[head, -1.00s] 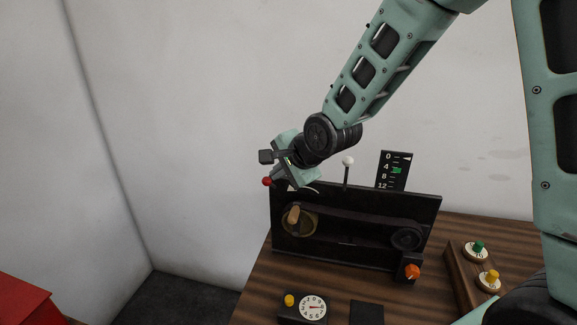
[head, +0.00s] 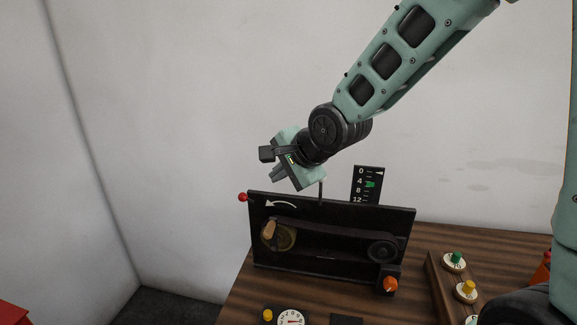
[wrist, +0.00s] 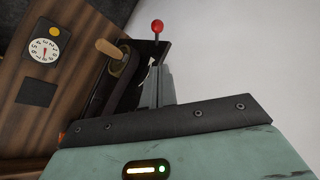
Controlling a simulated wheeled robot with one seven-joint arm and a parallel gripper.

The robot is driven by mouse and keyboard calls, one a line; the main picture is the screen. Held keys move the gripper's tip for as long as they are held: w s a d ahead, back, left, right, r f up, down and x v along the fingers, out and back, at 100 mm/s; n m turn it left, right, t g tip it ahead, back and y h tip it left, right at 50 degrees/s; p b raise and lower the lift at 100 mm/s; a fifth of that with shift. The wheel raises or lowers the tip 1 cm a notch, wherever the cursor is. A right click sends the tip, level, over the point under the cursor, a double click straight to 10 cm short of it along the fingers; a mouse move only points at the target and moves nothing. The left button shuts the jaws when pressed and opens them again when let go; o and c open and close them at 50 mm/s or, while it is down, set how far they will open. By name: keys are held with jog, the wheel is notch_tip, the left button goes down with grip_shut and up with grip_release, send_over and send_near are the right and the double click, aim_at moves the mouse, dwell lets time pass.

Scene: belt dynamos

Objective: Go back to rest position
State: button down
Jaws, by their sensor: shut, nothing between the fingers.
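My gripper (head: 276,175) is raised in the head view, above the upper left part of the black belt dynamo panel (head: 335,218). Its fingers are together with nothing held, and they are apart from the panel. The wrist view also shows my gripper (wrist: 160,88), with the fingers partly hidden by its own body. A wooden crank handle (head: 269,229) sits on the left wheel of the panel. A red ball knob (head: 243,197) stands at the panel's upper left corner, and it also shows in the wrist view (wrist: 157,26).
A black scale (head: 367,185) with a green pointer rises behind the panel. An orange knob (head: 390,284) is at its lower right. A white dial (head: 291,319) lies in front. A wooden block (head: 440,285) with coloured buttons is at right. The wall area at left is free.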

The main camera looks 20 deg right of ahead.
jog(key=p+v, duration=0.2)
jog(key=v, duration=0.2)
jog(key=shift+s+a, duration=0.1)
jog(key=shift+s, duration=0.1)
jog(key=s+a+f+n+g+h+b, duration=0.1)
jog(key=s+a+f+n+g+b, duration=0.3)
jog(key=s+f+n+b, duration=0.4)
jog(key=s+a+f+n+g+h+b, duration=0.1)
jog(key=s+a+f+n+g+b, duration=0.3)
jog(key=s, duration=1.4)
notch_tip(320, 180, down, 9)
jog(key=n+b, duration=0.4)
jog(key=n, duration=0.6)
jog(key=shift+r+g, duration=0.25)
jog(key=shift+g, duration=0.05)
